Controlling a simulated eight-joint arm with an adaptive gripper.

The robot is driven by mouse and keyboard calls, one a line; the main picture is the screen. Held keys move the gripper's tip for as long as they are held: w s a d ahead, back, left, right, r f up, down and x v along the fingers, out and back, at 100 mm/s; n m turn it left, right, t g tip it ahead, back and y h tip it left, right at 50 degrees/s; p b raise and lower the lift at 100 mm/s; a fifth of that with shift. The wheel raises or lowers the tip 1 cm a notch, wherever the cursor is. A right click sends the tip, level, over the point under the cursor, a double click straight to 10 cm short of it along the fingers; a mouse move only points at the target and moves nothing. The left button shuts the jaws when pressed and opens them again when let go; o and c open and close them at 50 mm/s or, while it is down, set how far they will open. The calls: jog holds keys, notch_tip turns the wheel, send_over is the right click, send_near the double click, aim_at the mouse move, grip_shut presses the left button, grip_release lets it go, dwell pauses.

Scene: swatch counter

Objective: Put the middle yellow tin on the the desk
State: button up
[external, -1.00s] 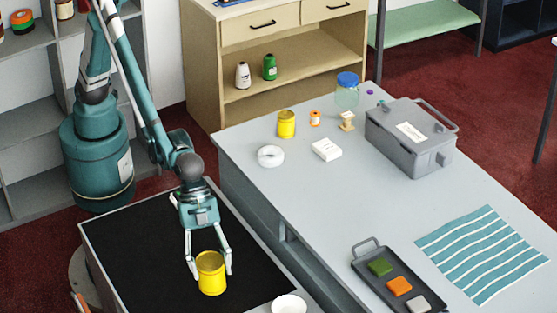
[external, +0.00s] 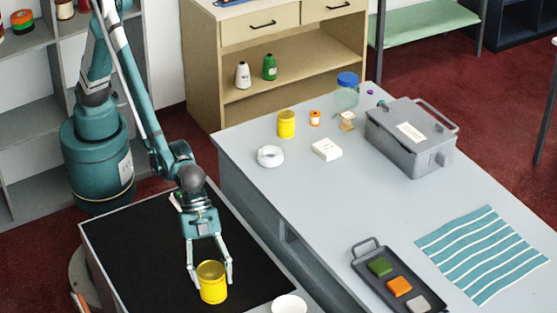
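A yellow tin (external: 213,288) is at the black-topped surface (external: 130,240) in the lower left of the external view. My gripper (external: 213,279) points down over it, with one finger on each side, and appears shut on it. The tin is upright; I cannot tell whether its base touches the black top. Another yellow tin (external: 286,124) stands upright on the long grey table (external: 400,215), near its far left corner, away from my gripper.
The grey table also bears a white ring (external: 270,156), a white box (external: 327,149), a blue-lidded jar (external: 347,92), a grey case (external: 410,140), a dark tray (external: 365,281) and a striped cloth (external: 482,250). A white bowl (external: 289,305) is right of the held tin. The table's middle is clear.

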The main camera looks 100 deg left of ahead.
jog(key=o, duration=0.4)
jog(key=shift+r, duration=0.2)
jog(key=p+v, duration=0.2)
jog(key=v, duration=1)
dwell(0.9)
